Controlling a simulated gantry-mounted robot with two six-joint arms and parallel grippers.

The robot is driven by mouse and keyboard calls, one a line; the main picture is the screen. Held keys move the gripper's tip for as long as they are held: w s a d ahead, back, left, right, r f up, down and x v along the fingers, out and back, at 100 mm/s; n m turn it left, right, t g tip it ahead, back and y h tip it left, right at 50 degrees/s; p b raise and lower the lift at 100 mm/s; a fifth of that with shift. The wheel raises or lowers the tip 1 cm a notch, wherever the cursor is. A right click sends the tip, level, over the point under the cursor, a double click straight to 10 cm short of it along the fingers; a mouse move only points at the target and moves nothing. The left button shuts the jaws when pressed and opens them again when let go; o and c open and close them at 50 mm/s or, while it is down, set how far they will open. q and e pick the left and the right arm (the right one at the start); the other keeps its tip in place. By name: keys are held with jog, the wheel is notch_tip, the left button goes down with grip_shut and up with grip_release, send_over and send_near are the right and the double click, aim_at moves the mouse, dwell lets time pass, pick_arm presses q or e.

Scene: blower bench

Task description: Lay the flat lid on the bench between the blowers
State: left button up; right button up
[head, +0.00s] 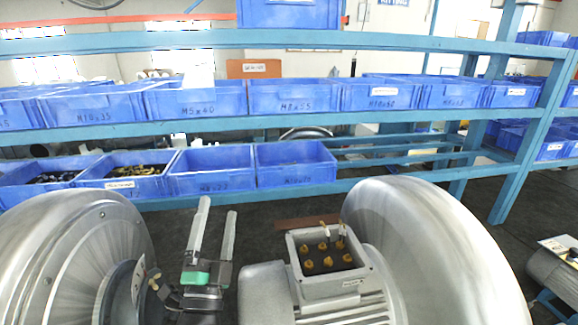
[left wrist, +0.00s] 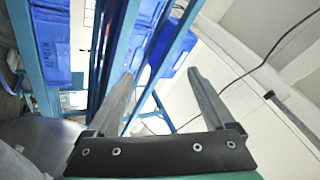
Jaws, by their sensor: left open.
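My left gripper (head: 218,207) is open and empty, its two fingers pointing up between the two blowers. In the left wrist view its fingers (left wrist: 160,73) stand apart with nothing between them. The left blower (head: 70,255) is a big silver drum at the left edge. The right blower (head: 430,245) has a grey terminal box (head: 333,284) with its top open, showing several yellow terminals. I cannot make out a flat lid for certain. A thin brown strip (head: 305,222) lies behind the box, partly hidden by it. My right gripper is not in view.
A blue shelf rack (head: 400,127) stands behind the blowers, with rows of blue bins (head: 295,165) on it. Dark floor shows between the blowers and the rack. The gap around my left gripper is narrow, with the terminal box close on its right.

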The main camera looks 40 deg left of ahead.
pick_arm(q)
jog(key=s+d+r+n+t+h, duration=0.1)
jog(key=d+r+t+h, duration=0.3)
jog(key=d+r+h, duration=0.5)
jog(key=s+d+r+n+t+h, duration=0.2)
jog(key=d+r+h, duration=0.6)
jog(key=d+r, duration=0.5)
notch_tip(320, 180, up, 2)
jog(key=n+t, duration=0.1)
jog(key=t, duration=0.1)
jog(key=shift+s+t+h, duration=0.25)
jog(key=shift+t+h, duration=0.05)
jog(key=shift+h, duration=0.1)
